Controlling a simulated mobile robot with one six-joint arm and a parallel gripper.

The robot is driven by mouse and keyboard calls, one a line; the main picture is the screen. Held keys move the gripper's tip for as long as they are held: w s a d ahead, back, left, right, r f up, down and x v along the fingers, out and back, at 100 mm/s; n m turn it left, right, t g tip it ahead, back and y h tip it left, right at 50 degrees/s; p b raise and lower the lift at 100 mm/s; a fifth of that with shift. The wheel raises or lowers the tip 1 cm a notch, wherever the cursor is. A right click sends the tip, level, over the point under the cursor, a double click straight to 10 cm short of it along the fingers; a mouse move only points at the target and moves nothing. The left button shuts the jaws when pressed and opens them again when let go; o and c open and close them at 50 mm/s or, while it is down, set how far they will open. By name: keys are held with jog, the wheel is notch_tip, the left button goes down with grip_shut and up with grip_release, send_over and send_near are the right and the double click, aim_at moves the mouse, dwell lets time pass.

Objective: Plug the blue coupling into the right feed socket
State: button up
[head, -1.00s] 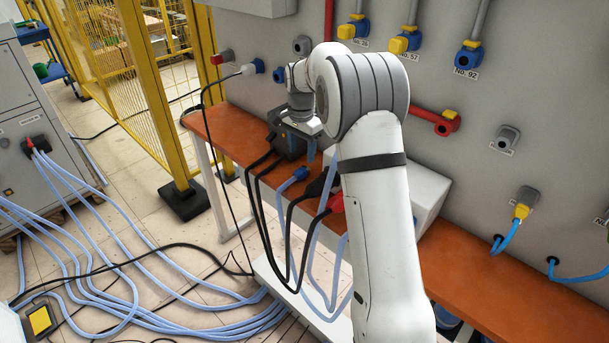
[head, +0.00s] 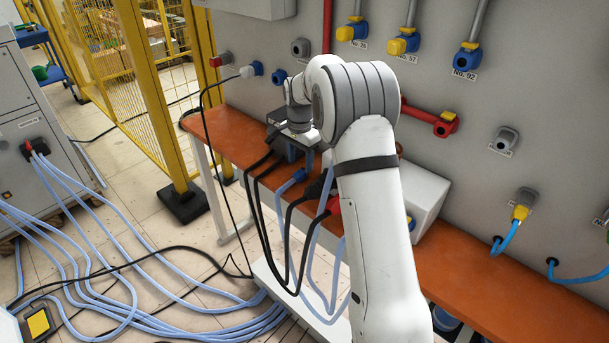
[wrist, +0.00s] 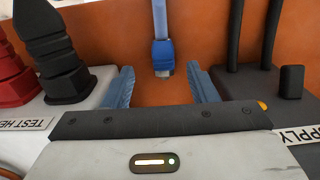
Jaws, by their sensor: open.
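The blue coupling (wrist: 163,56) lies on the orange bench top, at the end of a light blue hose. It shows as a small blue piece in the head view (head: 299,175). My gripper (wrist: 159,70) is open and empty, with its two blue fingers pointing at the bench. The coupling's metal end lies near the line between the fingertips, with a gap on each side, and I see no contact. In the head view my gripper is over the bench, partly hidden by my arm.
A dark box marked SUPPLY (wrist: 296,108), with black cables, stands right of the coupling in the wrist view. Black (wrist: 58,62) and red (wrist: 12,72) connectors rise on the left by the TEST HE label. The grey wall carries several fittings. Bare bench (head: 480,270) extends right.

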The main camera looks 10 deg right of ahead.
aim_at(300, 171)
jog(key=f, duration=0.5)
jog(key=shift+w+f, duration=0.1)
jog(key=shift+w, duration=0.2)
jog(key=c, duration=1)
